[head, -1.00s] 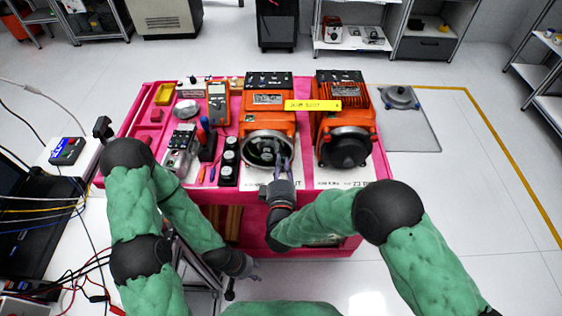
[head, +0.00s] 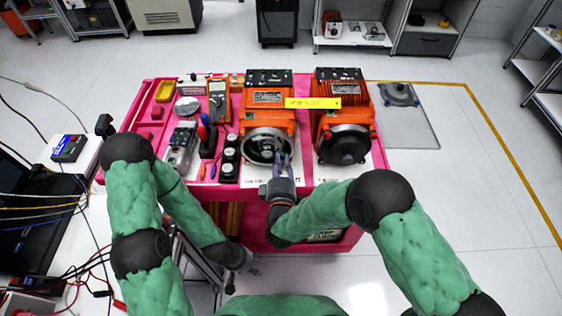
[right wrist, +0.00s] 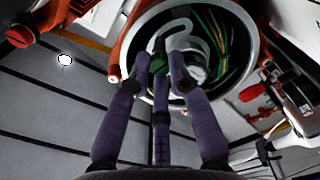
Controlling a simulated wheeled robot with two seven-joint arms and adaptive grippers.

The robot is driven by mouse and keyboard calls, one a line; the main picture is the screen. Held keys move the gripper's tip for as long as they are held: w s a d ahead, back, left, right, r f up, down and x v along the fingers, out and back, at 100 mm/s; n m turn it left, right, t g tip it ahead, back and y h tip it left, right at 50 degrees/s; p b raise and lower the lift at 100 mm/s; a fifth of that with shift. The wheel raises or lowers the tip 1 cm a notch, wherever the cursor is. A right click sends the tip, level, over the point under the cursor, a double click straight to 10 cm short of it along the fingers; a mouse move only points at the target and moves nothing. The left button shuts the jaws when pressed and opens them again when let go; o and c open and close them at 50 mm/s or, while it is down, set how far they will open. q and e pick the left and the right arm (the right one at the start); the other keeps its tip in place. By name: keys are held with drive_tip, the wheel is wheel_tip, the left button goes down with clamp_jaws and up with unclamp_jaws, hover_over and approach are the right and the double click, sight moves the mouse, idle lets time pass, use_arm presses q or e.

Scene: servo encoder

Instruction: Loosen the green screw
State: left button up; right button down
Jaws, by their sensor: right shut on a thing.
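The left orange motor (head: 269,97) stands on the pink cart with its round front open toward me. My right gripper (head: 280,160) reaches into this opening. In the right wrist view, my right gripper (right wrist: 159,72) has its fingers closed around a small dark green piece, the green screw (right wrist: 158,62), inside the housing rim (right wrist: 248,88). The fingertips partly hide the screw, and its thread does not show. My left gripper (head: 250,266) hangs low in front of the cart, away from the motors. It is too small and dark to tell how its fingers stand.
A second orange motor (head: 343,100) stands close on the right. Green and yellow wires (right wrist: 218,45) lie inside the opening beside my fingers. A multimeter (head: 219,100) and several tools crowd the cart's left half.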

drive_tip(key=c, duration=1.1)
unclamp_jaws()
drive_tip(key=shift+d+f, duration=0.15)
drive_tip(key=shift+f, duration=0.1)
drive_tip(key=shift+r, duration=0.1)
drive_tip(key=s, duration=1.2)
